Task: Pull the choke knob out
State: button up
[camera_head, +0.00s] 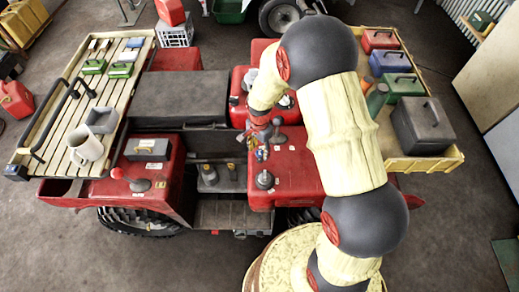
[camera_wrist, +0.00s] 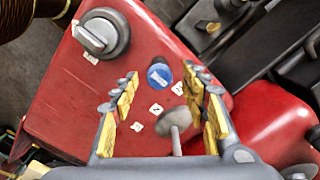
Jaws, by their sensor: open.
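A small round knob (camera_wrist: 159,76) with a blue face and a white mark sits on the red panel (camera_wrist: 85,105); it looks like the choke knob, though its label is unreadable. My gripper (camera_wrist: 160,84) is open, with yellow pads on both fingers. In the wrist view the knob appears between the fingertips, with gaps at both sides; I cannot tell the depth between them. A grey lever (camera_wrist: 175,122) with a thin stalk shows lower between the fingers. In the head view my gripper (camera_head: 262,138) is over the red panel, and the blue knob cannot be made out.
A large grey rotary knob (camera_wrist: 102,36) stands beside the left finger. Small white labels lie around the controls. In the head view, a grey knob (camera_head: 264,180) stands on the panel's near part. A slatted rack (camera_head: 45,150) with a mug is at left, and a box-filled tray (camera_head: 440,160) at right.

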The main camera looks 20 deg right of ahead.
aim_at(260, 152)
notch_tip(260, 152, up, 12)
dwell(0.7)
dwell(0.4)
